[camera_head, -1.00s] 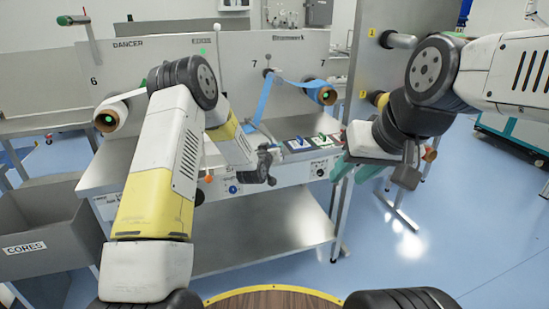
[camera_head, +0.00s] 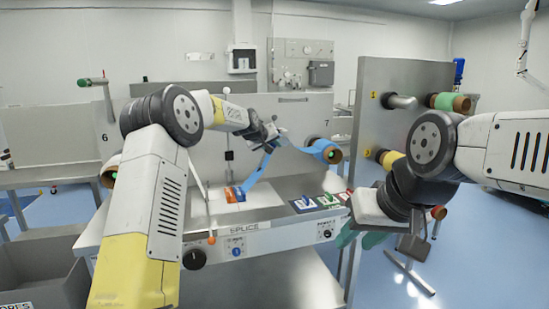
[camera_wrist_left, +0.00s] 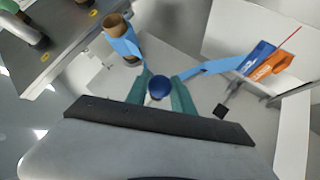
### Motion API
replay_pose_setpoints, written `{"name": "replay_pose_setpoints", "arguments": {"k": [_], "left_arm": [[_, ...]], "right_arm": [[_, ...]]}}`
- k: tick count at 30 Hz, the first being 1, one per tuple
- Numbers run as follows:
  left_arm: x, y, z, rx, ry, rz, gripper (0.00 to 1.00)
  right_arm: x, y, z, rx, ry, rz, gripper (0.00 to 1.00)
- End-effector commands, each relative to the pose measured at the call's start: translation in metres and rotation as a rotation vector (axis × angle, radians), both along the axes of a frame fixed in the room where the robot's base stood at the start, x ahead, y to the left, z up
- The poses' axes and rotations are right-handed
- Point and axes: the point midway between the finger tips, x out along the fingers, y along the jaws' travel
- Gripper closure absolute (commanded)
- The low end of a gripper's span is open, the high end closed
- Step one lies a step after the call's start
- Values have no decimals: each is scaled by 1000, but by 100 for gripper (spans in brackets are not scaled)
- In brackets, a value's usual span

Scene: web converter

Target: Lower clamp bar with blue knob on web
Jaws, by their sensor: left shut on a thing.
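My left gripper (camera_head: 277,140) is raised above the splice table, near the blue web (camera_head: 262,166). In the left wrist view its teal fingers (camera_wrist_left: 160,97) are closed around the round blue knob (camera_wrist_left: 159,86). The clamp bar under the knob cannot be made out. The blue web runs from a roll (camera_head: 326,151) down to the table, beside an orange and blue block (camera_head: 235,194); both also show in the left wrist view, the roll (camera_wrist_left: 122,40) at upper left and the block (camera_wrist_left: 265,62) at right. My right gripper (camera_head: 358,238) hangs open and empty right of the table.
The splice table front (camera_head: 262,237) carries knobs and labels. Several coloured pads (camera_head: 320,201) lie on its right end. An upright grey panel (camera_head: 385,115) with rollers stands at right, close to my right arm. A grey bin (camera_head: 40,270) is at lower left. Blue floor is open at right.

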Motion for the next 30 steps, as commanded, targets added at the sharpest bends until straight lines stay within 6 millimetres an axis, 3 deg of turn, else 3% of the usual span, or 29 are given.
{"name": "replay_pose_setpoints", "arguments": {"k": [4,17,18,19,30], "left_arm": [[5,1,9,2,-8,-1,100],[6,2,10,4,-8,0,100],[6,2,10,4,-8,0,67],[6,2,10,4,-8,0,63],[-1,5,15,3,-7,1,63]], "right_arm": [[0,0,0,0,0,0,64],[0,0,0,0,0,0,64],[0,0,0,0,0,0,64],[0,0,0,0,0,0,64],[0,0,0,0,0,0,64]]}}
